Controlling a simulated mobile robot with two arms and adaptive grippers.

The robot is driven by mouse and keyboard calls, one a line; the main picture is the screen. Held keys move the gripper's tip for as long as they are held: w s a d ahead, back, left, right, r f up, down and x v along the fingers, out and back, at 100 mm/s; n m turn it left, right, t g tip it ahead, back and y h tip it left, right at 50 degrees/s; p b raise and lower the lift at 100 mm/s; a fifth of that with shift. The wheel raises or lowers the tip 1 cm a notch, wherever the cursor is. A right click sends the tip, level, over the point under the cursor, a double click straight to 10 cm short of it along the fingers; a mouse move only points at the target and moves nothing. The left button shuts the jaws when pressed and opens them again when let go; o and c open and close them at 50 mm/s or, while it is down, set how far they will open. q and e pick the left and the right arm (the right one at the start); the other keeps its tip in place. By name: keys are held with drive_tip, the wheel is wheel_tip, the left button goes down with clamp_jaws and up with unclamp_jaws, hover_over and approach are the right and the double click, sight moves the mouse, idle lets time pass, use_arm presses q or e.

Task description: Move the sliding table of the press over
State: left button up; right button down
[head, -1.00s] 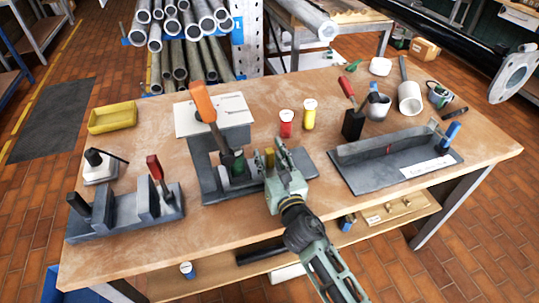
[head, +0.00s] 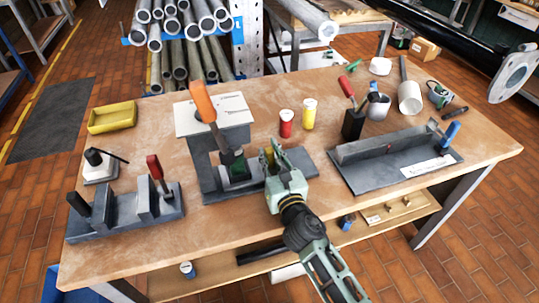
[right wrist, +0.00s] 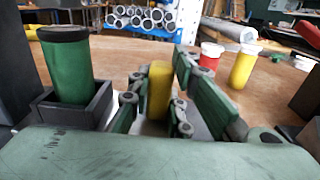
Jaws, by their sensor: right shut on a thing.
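The press (head: 225,142) stands in the middle of the bench, with a raised orange lever (head: 203,102) and a dark grey base. Its sliding table carries a dark square holder (right wrist: 72,112) with a green cylinder (right wrist: 68,70) standing in it, black on top. An upright yellow handle (right wrist: 160,88) stands to the right of the holder. My right gripper (head: 273,155) is shut on the yellow handle, one finger on each side in the right wrist view. The green cylinder also shows in the head view (head: 238,169), below the press head. My left gripper is not in view.
A red canister (head: 286,124) and a yellow one (head: 309,115) stand behind my right gripper. A grey fixture (head: 395,160) lies to the right and a dark clamp block (head: 125,212) to the left. A yellow tray (head: 112,118) sits at the back left.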

drive_tip(key=shift+w+d, duration=0.1)
drive_tip(key=shift+d, duration=0.3)
drive_tip(key=w+d, duration=0.1)
drive_tip(key=d, duration=0.2)
drive_tip(key=w+d, duration=0.1)
drive_tip(key=d, duration=0.2)
drive_tip(key=w+d+p, duration=0.1)
drive_tip(key=d, duration=0.2)
drive_tip(key=shift+w+d, duration=0.1)
drive_tip(key=shift+d, duration=0.3)
drive_tip(key=shift+w+d, duration=0.15)
drive_tip(key=shift+d, duration=0.25)
drive_tip(key=c, duration=1.9)
unclamp_jaws()
drive_tip(key=shift+c, duration=0.2)
drive_tip(key=o, duration=0.3)
drive_tip(key=shift+d, duration=0.15)
